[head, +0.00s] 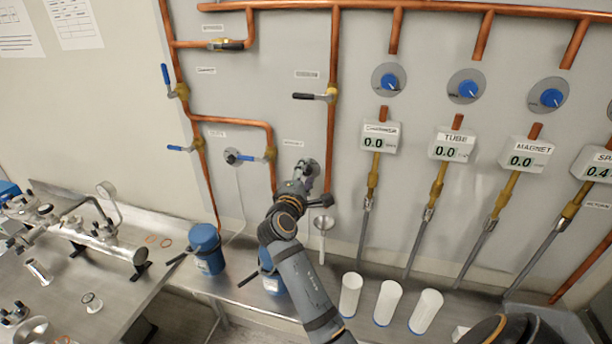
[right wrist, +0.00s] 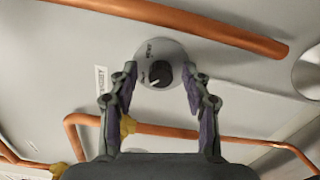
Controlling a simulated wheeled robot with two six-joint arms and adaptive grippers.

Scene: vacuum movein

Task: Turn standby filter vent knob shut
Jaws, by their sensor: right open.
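The vent knob (right wrist: 160,73) is a small black knob with a pale pointer mark, on a round grey dial plate on the wall panel. In the right wrist view the pointer is toward the lower left, near small markings too small to read. My right gripper (right wrist: 161,78) is open, with one finger on each side of the knob in the picture; I cannot tell whether the fingertips reach past it. In the head view my right gripper (head: 306,173) is up at the panel and mostly hides the knob. My left gripper is not in view.
Copper pipes (head: 333,60) run close around the knob. Blue canisters (head: 206,247) and white cylinders (head: 388,302) stand on the bench below. Blue knobs and gauges (head: 380,137) are at right.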

